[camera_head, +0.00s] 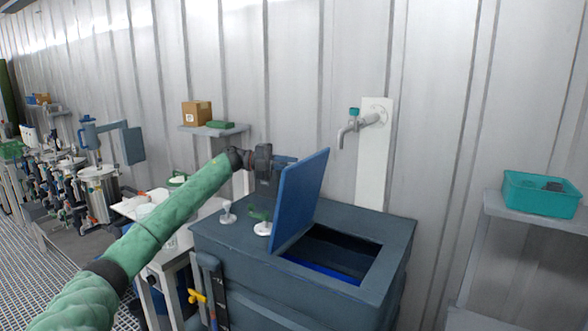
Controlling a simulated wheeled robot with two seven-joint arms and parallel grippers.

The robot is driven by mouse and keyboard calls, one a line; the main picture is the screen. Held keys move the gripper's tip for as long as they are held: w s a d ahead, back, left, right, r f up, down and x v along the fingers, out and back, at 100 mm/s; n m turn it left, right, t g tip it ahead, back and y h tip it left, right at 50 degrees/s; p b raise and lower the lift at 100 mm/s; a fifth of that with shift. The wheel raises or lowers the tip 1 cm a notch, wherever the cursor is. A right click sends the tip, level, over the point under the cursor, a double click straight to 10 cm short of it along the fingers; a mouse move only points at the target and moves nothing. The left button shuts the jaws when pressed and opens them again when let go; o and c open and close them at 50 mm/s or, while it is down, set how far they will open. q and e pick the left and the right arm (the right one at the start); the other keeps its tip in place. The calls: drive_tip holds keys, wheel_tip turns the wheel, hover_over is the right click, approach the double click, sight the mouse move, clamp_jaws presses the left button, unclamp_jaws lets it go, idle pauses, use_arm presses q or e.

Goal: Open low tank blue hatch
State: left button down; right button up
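The blue hatch (302,200) stands raised, nearly upright, along the left edge of the opening in the dark grey-blue low tank (375,230). The opening (335,254) is uncovered and shows a dark inside with bright blue low down. My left arm comes in from the left in a green sleeve. Its dark gripper (284,161) is at the left face of the hatch, near the upper part. Its fingertips are partly hidden, so I cannot tell whether they touch or grip the hatch. My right gripper is not in view.
White knobs (227,212) stand on the tank top left of the hatch. A tap (360,123) is on the wall behind. A shelf at right holds a teal bin (541,194). A wall shelf holds a cardboard box (197,112). Steel vessels (99,195) stand at far left.

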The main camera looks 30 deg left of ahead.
use_arm(q)
drive_tip(key=a, duration=0.1)
drive_tip(key=a+h+b, duration=0.1)
drive_tip(key=a, duration=0.1)
drive_tip(key=a+f+n+h+b, duration=0.1)
drive_tip(key=a, duration=0.1)
drive_tip(key=shift+w+f+t, duration=0.1)
drive_tip(key=shift+t, duration=0.3)
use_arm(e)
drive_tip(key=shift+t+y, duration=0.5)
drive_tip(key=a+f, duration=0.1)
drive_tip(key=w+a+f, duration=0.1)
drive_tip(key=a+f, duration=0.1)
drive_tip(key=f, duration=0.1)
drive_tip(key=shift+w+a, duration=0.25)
use_arm(q)
drive_tip(key=c, duration=1.5)
unclamp_jaws()
drive_tip(key=shift+o, duration=0.2)
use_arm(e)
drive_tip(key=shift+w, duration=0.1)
